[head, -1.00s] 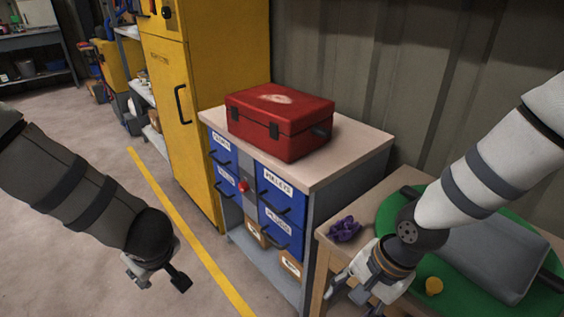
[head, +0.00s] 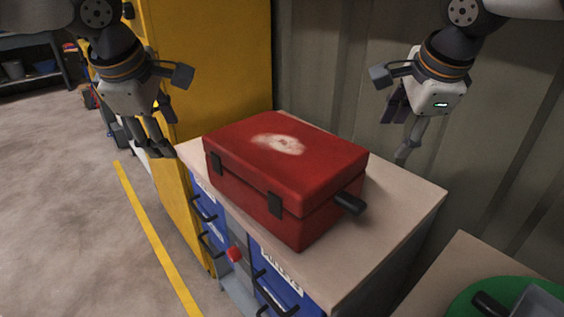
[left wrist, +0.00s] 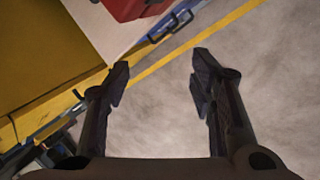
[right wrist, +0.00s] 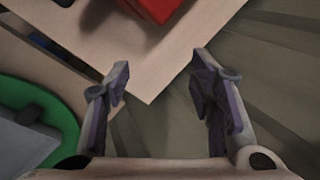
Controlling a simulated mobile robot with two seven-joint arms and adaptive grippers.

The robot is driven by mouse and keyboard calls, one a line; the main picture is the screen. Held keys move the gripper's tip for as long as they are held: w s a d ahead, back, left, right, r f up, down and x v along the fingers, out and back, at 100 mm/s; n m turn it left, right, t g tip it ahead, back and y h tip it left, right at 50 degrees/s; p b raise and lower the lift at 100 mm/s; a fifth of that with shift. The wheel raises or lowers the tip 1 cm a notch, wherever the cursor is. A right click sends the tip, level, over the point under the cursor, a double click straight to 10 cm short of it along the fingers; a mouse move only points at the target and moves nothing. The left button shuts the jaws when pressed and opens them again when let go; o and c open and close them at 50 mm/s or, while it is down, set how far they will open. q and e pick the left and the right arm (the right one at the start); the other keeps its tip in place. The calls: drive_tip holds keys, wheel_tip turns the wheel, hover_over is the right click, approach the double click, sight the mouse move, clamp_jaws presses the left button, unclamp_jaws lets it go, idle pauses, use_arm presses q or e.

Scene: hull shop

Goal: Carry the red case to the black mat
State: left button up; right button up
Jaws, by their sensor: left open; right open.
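The red case (head: 285,170) sits shut on the pale top of the drawer cabinet (head: 400,215). It has dark latches on its front, a worn pale patch on its lid and a black handle (head: 349,203) on its right end. My left gripper (head: 162,150) is open and empty in the air, left of the case. My right gripper (head: 400,152) is open and empty, right of the case and apart from it. Part of the case shows at the top of the left wrist view (left wrist: 125,8) and of the right wrist view (right wrist: 158,8). I see no black mat.
A yellow cabinet (head: 215,60) stands behind and left, against the ribbed wall (head: 340,60). A lower table (head: 445,275) at the right bears a green round thing (head: 462,305) with a grey object on it. Open floor (head: 60,200) with a yellow line lies at the left.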

drive_tip(key=x, duration=1.3)
drive_tip(key=shift+w+f, duration=0.15)
drive_tip(key=shift+f, duration=0.2)
drive_tip(key=shift+w+a+f, duration=0.15)
drive_tip(key=shift+f, duration=0.1)
drive_tip(key=shift+a+r, duration=0.1)
drive_tip(key=shift+a, duration=0.5)
use_arm(q)
drive_tip(key=d+x, duration=0.1)
drive_tip(key=x, duration=1.3)
drive_tip(key=shift+d, duration=0.25)
